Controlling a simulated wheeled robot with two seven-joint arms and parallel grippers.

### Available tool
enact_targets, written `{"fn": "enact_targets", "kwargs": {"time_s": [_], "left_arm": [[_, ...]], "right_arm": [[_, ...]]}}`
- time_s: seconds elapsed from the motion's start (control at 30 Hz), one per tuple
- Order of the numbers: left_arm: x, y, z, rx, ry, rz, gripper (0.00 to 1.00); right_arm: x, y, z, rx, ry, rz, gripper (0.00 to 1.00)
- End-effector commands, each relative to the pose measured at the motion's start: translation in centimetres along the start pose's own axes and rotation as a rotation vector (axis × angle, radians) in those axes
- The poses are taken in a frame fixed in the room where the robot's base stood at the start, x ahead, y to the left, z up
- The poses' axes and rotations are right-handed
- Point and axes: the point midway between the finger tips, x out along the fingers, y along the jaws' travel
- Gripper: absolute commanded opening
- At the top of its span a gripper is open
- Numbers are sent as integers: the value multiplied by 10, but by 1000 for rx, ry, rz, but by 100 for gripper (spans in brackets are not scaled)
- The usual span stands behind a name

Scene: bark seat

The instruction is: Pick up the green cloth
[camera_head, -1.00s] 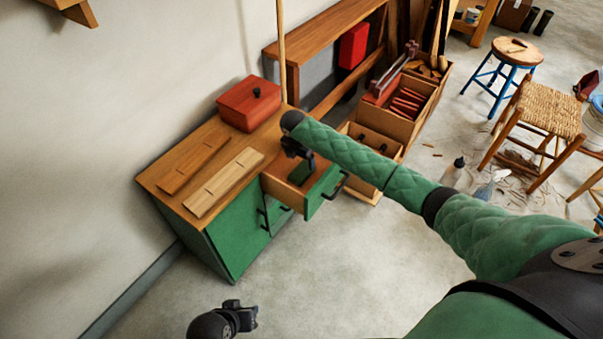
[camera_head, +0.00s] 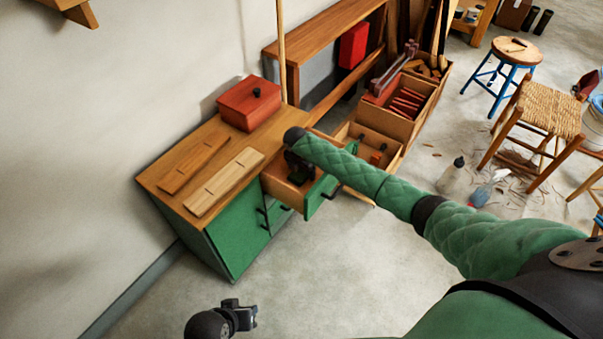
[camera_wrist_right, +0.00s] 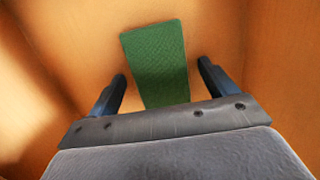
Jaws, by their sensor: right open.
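The green cloth (camera_wrist_right: 155,60) lies flat on the bottom of an open wooden drawer, seen in the right wrist view. My right gripper (camera_wrist_right: 160,88) is open above it, one finger on each side of the cloth's near part. In the head view my right gripper (camera_head: 297,172) reaches down into the drawer (camera_head: 275,187) of the green cabinet (camera_head: 237,228); the arm hides much of the cloth there. I cannot tell if the fingers touch the drawer bottom. My left gripper (camera_head: 246,315) is at the lower edge of the head view, away from the cabinet; its jaws are unclear.
The drawer walls (camera_wrist_right: 270,45) stand close around my right gripper. On the cabinet top are two wooden boards (camera_head: 223,181) and a red box (camera_head: 249,103). Crates (camera_head: 400,105) stand behind the drawer. A woven stool (camera_head: 545,108) is at the right.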

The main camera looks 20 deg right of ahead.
Motion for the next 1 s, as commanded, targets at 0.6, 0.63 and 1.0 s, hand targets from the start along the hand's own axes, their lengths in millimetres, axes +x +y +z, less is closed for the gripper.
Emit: {"fn": "enact_targets", "kwargs": {"time_s": [0.6,0.63,1.0], "left_arm": [[0,0,-2,1,7,0,31],[0,0,-2,0,7,0,31],[6,-1,-1,-1,15,0,31]], "right_arm": [[-3,0,1,0,0,0,36],[-5,0,1,0,0,1,36],[-72,1,12,-1,-3,3,36]]}}
